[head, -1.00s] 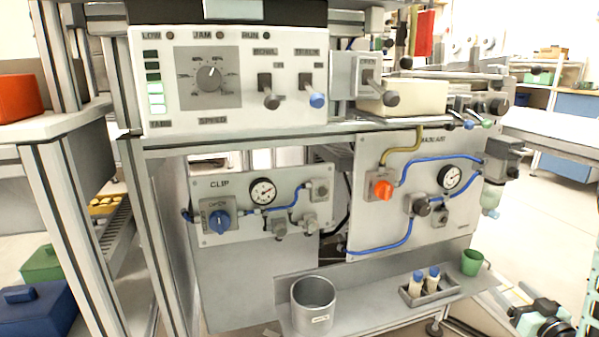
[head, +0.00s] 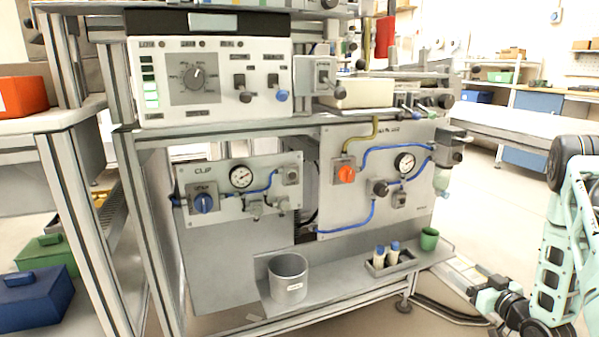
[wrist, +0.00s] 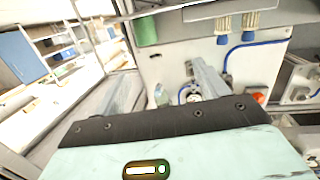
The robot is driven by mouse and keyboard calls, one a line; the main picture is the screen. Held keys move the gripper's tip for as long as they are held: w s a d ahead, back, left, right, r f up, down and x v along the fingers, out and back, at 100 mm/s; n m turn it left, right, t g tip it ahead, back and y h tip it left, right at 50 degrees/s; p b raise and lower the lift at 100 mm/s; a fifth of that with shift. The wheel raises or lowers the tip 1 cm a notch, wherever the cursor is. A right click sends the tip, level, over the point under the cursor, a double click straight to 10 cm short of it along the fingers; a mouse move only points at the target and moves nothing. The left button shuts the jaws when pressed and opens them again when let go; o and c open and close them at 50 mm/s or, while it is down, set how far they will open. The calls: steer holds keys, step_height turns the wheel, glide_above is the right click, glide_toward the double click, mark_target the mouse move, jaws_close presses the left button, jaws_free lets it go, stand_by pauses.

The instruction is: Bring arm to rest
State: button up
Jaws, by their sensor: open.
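My arm shows in mint green and black at the right of the head view (head: 555,260). In the wrist view my gripper (wrist: 165,88) has its two grey fingers spread wide apart, with nothing between them. The wrist picture is upside down and looks toward the machine stand. The lower panel with the orange knob (head: 346,174) lies beyond the fingers, and nothing is seen touching them. In the head view I cannot make out the fingertips.
A shelf (head: 330,283) under the panels holds a grey can (head: 288,278), two blue-capped bottles in a small tray (head: 391,260) and a green cup (head: 429,238). A control box (head: 212,80) stands above. Open floor (head: 490,190) lies right of the stand.

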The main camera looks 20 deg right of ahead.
steer(key=w+a+r+n+g+y, duration=0.2)
steer(key=w+a+r+g, duration=0.2)
steer(key=w+a, duration=0.75)
steer(key=s+a+r+n+g+y, duration=0.1)
steer(key=s+a+r+g, duration=0.1)
steer(key=a, duration=0.6)
steer(key=s+a+r+n+g, duration=0.1)
steer(key=s+a+r+g, duration=0.1)
steer(key=a, duration=0.7)
steer(key=s+a+r+n+g, duration=0.2)
steer(key=s+a+r+g, duration=0.2)
steer(key=s+a, duration=0.75)
steer(key=s+a+r+n+g+h, duration=0.1)
steer(key=s+a+r+g, duration=0.15)
steer(key=s, duration=0.65)
steer(key=s+a+r+n+g, duration=0.15)
steer(key=s+a, duration=0.25)
steer(key=s, duration=0.5)
step_height(320, 180, up, 38)
steer(key=g+p, duration=0.1)
steer(key=p, duration=3.6)
steer(key=shift+s+f, duration=0.15)
steer(key=shift+s, duration=0.3)
steer(key=shift+d+m, duration=0.1)
steer(key=shift+m, duration=0.15)
